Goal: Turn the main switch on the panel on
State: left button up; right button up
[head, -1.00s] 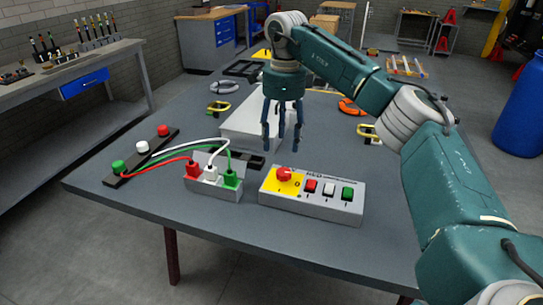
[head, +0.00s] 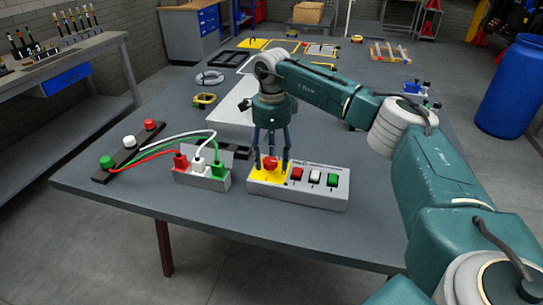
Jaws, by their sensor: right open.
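The panel (head: 318,197) is a light grey box near the front edge of the table. Its main switch (head: 270,163) is a red knob on a yellow plate at the panel's left end. A red, a white and a green button sit to its right. My right gripper (head: 270,164) points down over the switch with its fingers open. The fingers stand around the red knob; whether they touch it I cannot tell. The knob's exact turn angle is not clear. My left gripper is not in view.
Just left of the panel is a grey socket box (head: 203,183) with red, white and green plugs. Their cables run to a black strip (head: 128,155) with three coloured knobs. A pale grey box (head: 232,112) lies behind. The table front is clear.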

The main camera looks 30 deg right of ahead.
jog(key=shift+c, duration=1.3)
jog(key=c, duration=0.8)
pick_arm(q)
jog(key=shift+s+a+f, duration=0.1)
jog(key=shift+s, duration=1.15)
pick_arm(e)
jog(key=shift+c, duration=0.3)
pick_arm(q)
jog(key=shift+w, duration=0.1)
